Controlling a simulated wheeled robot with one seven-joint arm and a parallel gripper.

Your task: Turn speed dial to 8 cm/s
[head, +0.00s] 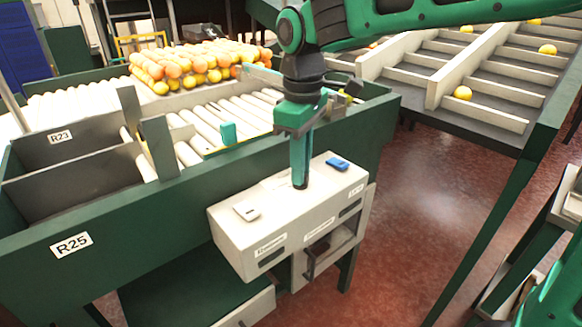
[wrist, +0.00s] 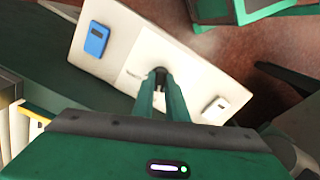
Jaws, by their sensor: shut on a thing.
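A white control box (head: 270,235) is mounted at the near side of the green sorting machine. My gripper (head: 300,183) points straight down onto the middle of its top face. In the wrist view the green fingers (wrist: 163,88) are shut on a small dark round knob, the speed dial (wrist: 161,76), on the white box top (wrist: 130,50). The dial is mostly hidden by the fingers, and I cannot read its setting or any scale marks. A thin line shows on the box top beside it.
A blue device (head: 337,163) and a white device (head: 247,210) sit on the box top either side of my gripper. The roller conveyor (head: 205,125) with many oranges (head: 190,65) lies behind. Slatted chutes (head: 460,75) stand at the right. Open red floor (head: 420,200) lies right of the box.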

